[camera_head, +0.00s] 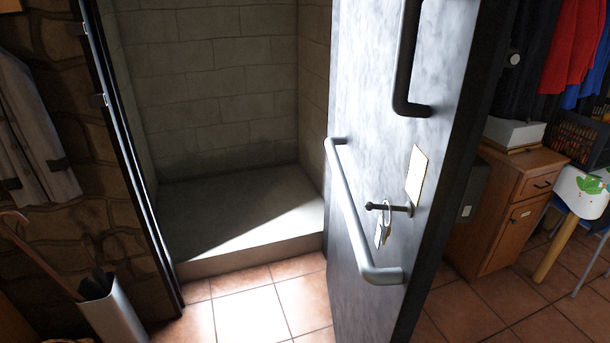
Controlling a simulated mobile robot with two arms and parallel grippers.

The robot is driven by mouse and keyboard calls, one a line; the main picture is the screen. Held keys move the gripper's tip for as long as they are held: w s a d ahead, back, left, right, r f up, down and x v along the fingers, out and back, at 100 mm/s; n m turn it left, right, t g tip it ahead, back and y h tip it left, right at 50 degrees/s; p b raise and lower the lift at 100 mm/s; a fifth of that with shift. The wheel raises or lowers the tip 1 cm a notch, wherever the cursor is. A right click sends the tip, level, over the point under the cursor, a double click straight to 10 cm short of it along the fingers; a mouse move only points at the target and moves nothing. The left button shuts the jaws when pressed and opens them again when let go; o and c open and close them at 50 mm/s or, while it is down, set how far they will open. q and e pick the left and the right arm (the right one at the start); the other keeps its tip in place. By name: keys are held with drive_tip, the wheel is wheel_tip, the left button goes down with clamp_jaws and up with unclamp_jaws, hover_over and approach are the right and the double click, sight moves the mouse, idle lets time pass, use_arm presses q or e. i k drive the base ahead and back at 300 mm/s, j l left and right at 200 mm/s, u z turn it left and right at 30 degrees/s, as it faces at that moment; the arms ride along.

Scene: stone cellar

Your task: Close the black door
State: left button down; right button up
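The black door (365,120) stands open at the right of the doorway, with its lit, greyish inner face turned toward me. A silver bar handle (352,215) runs across its lower part. A black pull handle (402,60) sits higher up. A dark lever or key (388,207) with hanging tags is between them, beside a pale plate (416,175). The black door frame (125,160) with small metal catches is at the left of the opening. Neither of my grippers shows in this view.
Behind the opening is a block-walled recess with a raised stone floor (235,210). An umbrella stand (112,308) and a hanging coat (32,140) are at the left. A wooden cabinet (500,215) and a small table stand right of the door. Tiled floor (255,305) before the opening is clear.

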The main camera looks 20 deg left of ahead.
sight(417, 80)
drive_tip(key=i+l+u, duration=0.35)
drive_tip(key=l, duration=0.15)
drive_tip(key=l+u, duration=0.35)
drive_tip(key=l, duration=0.15)
drive_tip(key=i+l+u, duration=0.15)
drive_tip(key=l+u, duration=0.25)
drive_tip(key=l, duration=0.2)
drive_tip(key=l+u, duration=0.35)
drive_tip(key=l, duration=0.25)
drive_tip(key=i+l, duration=0.1)
drive_tip(key=l, duration=0.3)
drive_tip(key=i+l+u, duration=0.1)
drive_tip(key=l, duration=0.35)
drive_tip(key=i+l, duration=0.1)
drive_tip(key=l, duration=0.3)
drive_tip(key=u, duration=0.05)
